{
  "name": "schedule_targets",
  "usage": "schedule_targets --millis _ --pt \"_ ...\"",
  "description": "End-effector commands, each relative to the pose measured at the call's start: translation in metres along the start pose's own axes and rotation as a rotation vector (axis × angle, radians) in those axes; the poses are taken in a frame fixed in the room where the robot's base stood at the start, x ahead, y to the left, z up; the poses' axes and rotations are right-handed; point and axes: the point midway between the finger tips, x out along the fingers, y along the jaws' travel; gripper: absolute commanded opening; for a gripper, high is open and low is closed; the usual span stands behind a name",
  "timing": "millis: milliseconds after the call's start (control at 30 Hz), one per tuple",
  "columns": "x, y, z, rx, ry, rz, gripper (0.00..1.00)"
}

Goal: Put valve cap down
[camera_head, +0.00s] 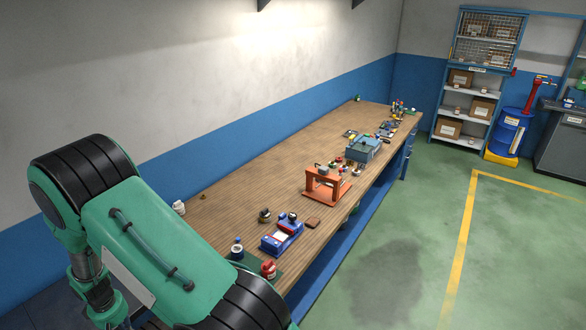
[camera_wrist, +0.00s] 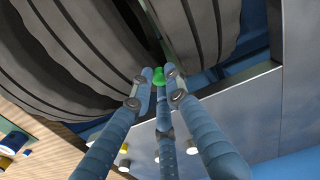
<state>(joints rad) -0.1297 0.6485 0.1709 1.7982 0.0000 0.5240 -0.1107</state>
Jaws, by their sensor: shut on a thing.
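A small green valve cap (camera_wrist: 158,77) shows between the tips of my gripper (camera_wrist: 159,75) in the wrist view. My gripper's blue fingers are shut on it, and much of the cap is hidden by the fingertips. In the head view my green arm fills the lower left, and neither my gripper nor the cap can be seen there. The long wooden workbench (camera_head: 239,199) runs along the wall in the head view. A part of a wooden surface (camera_wrist: 50,135) shows at the lower left of the wrist view, apart from the fingers.
Large dark ribbed curved surfaces (camera_wrist: 75,45) lie close beyond the fingertips. On the bench stand an orange frame (camera_head: 326,187), a blue device (camera_head: 281,237) and a grey-blue box (camera_head: 363,149). Bare wood shows along the bench's wall side. Shelves (camera_head: 467,104) and a blue barrel (camera_head: 508,132) stand far right.

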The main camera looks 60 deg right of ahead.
Motion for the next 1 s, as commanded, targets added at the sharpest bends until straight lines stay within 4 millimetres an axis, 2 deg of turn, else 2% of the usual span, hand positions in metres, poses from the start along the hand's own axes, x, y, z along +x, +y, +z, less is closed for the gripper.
schedule_targets --millis 167,367,467,667,1000 --pt "0.001 0.012 -0.001 0.042 0.0 0.0 0.05" --pt "0.002 0.047 -0.002 0.163 -0.002 0.0 0.05" --pt "0.002 0.073 -0.002 0.253 -0.002 0.0 0.05" --pt "0.004 0.138 0.003 0.478 -0.003 0.0 0.05" --pt "0.006 0.256 0.027 0.892 -0.005 0.001 0.05"
